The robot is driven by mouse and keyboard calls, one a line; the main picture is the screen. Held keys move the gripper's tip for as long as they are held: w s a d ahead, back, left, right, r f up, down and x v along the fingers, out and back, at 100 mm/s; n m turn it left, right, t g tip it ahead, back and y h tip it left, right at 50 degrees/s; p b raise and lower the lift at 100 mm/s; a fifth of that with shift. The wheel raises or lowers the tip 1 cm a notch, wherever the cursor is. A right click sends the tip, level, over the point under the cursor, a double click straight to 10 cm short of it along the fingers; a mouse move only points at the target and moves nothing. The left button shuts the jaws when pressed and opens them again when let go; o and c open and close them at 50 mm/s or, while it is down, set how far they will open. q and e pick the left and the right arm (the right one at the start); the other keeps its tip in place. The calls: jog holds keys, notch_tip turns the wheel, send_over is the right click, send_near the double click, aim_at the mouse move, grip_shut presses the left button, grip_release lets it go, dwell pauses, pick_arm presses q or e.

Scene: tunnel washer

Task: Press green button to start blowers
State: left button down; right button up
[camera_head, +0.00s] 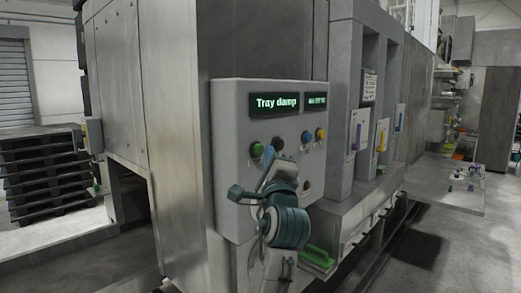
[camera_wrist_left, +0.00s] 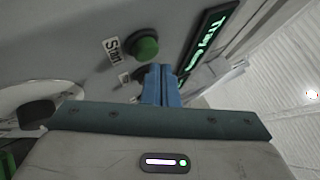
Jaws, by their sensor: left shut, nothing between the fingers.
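The green button (camera_head: 257,150) is on the left of the grey control panel (camera_head: 228,105), below a display reading "Tray damp" (camera_head: 275,104). In the left wrist view the green button (camera_wrist_left: 146,48) has a "Start" label (camera_wrist_left: 113,48) beside it. My left gripper (camera_head: 268,153) is shut and empty, in front of the panel, its tips just right of the green button in the head view. In the left wrist view the blue fingertips (camera_wrist_left: 160,70) are close below and right of the button; I cannot tell whether they touch the panel. My right gripper is out of view.
A black knob (camera_head: 278,144), a blue button (camera_head: 306,137) and a yellow button (camera_head: 320,134) share the panel. A green-handled item (camera_head: 318,257) lies on the ledge below. Stacked dark pallets (camera_head: 45,175) stand at the left. Grey floor is open at the right.

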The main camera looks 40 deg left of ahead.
pick_arm(q)
jog(key=shift+d, duration=0.25)
jog(key=d, duration=0.2)
jog(key=d+p, duration=0.1)
jog(key=d, duration=0.2)
jog(key=shift+s, duration=0.2)
jog(key=shift+a, duration=0.1)
jog(key=shift+f, duration=0.1)
dwell(0.7)
